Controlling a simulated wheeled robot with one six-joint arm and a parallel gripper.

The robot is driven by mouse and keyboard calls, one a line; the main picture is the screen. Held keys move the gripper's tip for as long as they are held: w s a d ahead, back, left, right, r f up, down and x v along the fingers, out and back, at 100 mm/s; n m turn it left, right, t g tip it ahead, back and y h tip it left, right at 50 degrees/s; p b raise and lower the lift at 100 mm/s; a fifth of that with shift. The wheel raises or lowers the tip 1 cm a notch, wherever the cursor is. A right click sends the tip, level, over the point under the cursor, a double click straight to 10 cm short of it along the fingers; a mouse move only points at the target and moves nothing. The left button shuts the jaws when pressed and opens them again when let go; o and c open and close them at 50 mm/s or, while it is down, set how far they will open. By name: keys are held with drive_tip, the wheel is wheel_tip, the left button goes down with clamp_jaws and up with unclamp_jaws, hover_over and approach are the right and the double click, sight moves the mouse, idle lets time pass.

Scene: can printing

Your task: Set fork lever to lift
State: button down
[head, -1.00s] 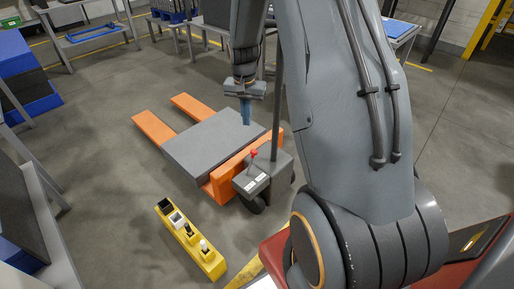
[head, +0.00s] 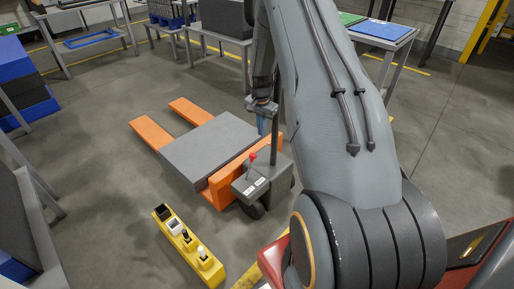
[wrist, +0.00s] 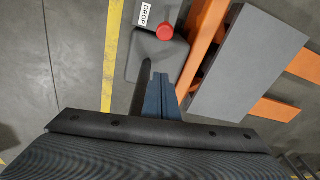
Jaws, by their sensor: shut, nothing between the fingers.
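The fork lever (head: 252,157) is a short lever with a red knob on the grey control box (head: 258,182) of an orange pallet truck (head: 222,190). In the wrist view the red knob (wrist: 165,32) shows near the top, beside a white label reading DROP (wrist: 146,14). My gripper (head: 261,128) is shut and empty. It hangs above the rear of the truck, near the upright pole and apart from the knob. Its blue fingers (wrist: 160,90) point toward the control box in the wrist view, with a gap before the knob.
A grey slab (head: 208,148) lies across the orange forks (head: 152,133). A yellow holder (head: 188,247) with several small items stands on the floor in front. Tables (head: 385,32) stand at the back. A dark table edge (head: 40,220) is at left.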

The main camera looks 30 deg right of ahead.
wheel_tip(320, 180, down, 9)
drive_tip(key=a+p, duration=0.1)
drive_tip(key=a, duration=0.1)
drive_tip(key=shift+s+a, duration=0.4)
drive_tip(key=shift+s, duration=0.05)
drive_tip(key=shift+a, duration=0.1)
idle(0.3)
